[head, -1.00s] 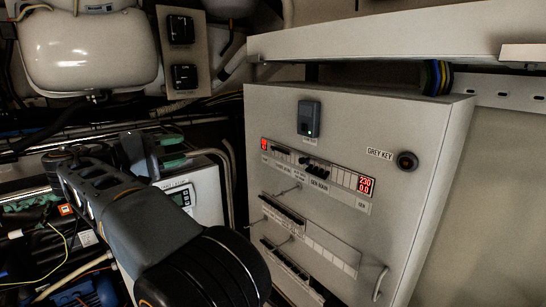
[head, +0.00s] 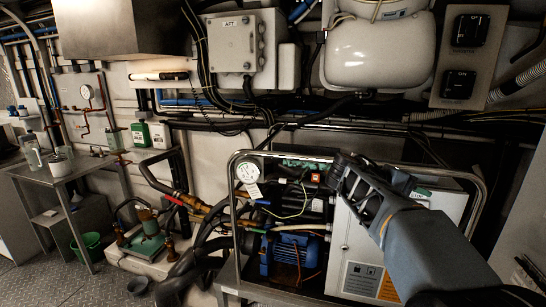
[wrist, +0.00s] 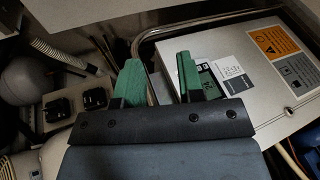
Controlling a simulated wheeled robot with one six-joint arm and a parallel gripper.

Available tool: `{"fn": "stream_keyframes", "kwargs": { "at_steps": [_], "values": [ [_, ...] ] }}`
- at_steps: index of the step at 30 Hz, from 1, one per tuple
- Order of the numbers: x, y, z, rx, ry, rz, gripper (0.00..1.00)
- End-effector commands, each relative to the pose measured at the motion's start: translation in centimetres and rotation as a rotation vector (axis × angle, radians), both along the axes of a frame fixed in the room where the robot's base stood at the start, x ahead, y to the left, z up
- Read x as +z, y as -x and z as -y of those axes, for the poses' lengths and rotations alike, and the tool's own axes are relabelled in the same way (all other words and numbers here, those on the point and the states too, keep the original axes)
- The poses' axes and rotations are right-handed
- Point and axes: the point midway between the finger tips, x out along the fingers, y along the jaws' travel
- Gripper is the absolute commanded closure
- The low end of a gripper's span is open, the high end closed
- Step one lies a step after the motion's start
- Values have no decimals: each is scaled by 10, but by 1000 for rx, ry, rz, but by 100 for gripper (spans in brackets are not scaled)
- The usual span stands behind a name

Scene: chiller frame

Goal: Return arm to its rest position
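My arm (head: 418,242) reaches in from the lower right of the head view, in front of the white control box of the chiller frame (head: 481,190). My gripper (wrist: 160,82) shows in the wrist view with its two green fingers spread apart and nothing between them. In the head view the gripper is mostly hidden behind the arm's links. In the wrist view the fingers are over or near the control box (wrist: 215,45), which carries orange and white labels; I cannot tell whether they touch it.
The frame holds a blue motor (head: 290,255), a gauge (head: 247,172) and hoses. A white tank (head: 375,50) and a switch panel (head: 467,55) are on the wall above. A metal side table (head: 70,168) stands left, with a green bucket (head: 92,247) below. Floor is open at lower left.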

Motion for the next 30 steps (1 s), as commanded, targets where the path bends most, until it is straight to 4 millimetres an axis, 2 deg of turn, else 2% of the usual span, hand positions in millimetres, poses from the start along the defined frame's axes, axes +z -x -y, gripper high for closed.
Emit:
{"fn": "stream_keyframes", "kwargs": {
  "at_steps": [1, 3, 6, 9, 12, 15, 19, 22, 30],
  "values": [
    [-32, 4, -10, 59, -133, -6, 65],
    [-75, 14, -31, 125, -335, 10, 65],
    [-124, 36, -69, 178, -609, 71, 65],
    [-159, 62, -108, 186, -847, 161, 65],
    [-180, 88, -142, 163, -1037, 258, 65],
    [-191, 112, -165, 128, -1168, 339, 65],
    [-192, 132, -175, 112, -1220, 372, 65],
    [-185, 134, -175, 129, -1218, 391, 65],
    [-185, 134, -175, 129, -1218, 391, 65]
  ]
}}
